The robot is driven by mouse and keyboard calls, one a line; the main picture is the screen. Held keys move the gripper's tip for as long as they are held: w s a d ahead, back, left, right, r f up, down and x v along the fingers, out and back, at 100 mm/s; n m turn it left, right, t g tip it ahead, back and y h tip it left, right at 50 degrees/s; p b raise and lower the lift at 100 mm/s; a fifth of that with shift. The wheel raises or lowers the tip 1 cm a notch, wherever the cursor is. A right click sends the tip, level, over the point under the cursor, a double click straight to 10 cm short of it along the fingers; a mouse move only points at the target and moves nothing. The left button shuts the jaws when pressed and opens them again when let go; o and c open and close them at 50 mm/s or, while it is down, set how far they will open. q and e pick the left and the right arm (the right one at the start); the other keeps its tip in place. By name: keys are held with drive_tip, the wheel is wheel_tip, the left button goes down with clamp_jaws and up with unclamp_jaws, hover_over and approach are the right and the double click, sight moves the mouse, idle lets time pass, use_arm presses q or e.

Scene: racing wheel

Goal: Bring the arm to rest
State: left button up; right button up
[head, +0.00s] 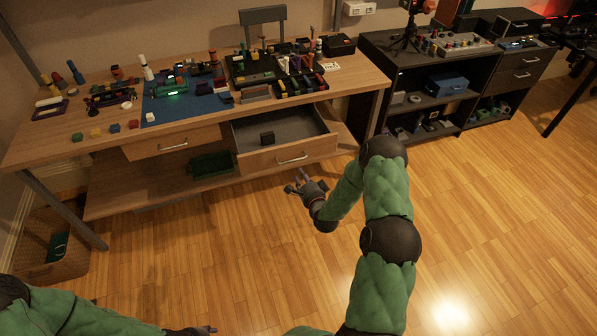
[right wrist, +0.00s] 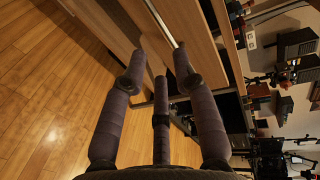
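My right gripper (head: 300,183) is in front of the workbench, just below the open drawer (head: 290,160). Its fingers are spread apart with nothing between them; the right wrist view shows the open fingers (right wrist: 155,75) close to the wooden drawer fronts. My left gripper (head: 205,330) shows only at the bottom edge of the head view, low over the floor. Its fingers are too small and cut off to tell their state.
The workbench (head: 40,150) holds many small parts, a blue mat (head: 160,107) and black trays. A closed drawer (head: 172,143) sits left of the open one. A green bin (head: 211,165) stands on the lower shelf, a basket (head: 50,262) at left. The floor in front is clear.

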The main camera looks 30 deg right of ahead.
drive_tip(key=shift+s+a+r, duration=0.1)
drive_tip(key=shift+s, duration=0.35)
drive_tip(key=s+a+f+n+g+y, duration=0.25)
drive_tip(key=s+a+f+n, duration=0.2)
drive_tip(key=a, duration=0.45)
drive_tip(key=s+a+f+n+g+y, duration=0.2)
drive_tip(key=s+a+f+n+g, duration=0.2)
drive_tip(key=a+f, duration=0.3)
drive_tip(key=s+a+n+g+y, duration=0.1)
drive_tip(key=s+a+n+g, duration=0.3)
drive_tip(key=s+a, duration=0.3)
drive_tip(key=s+a+n+g+y, duration=0.2)
drive_tip(key=s+a+n+g, duration=0.2)
drive_tip(key=s, duration=1)
drive_tip(key=a+f+n, duration=0.1)
drive_tip(key=a+n, duration=0.1)
drive_tip(key=a, duration=0.2)
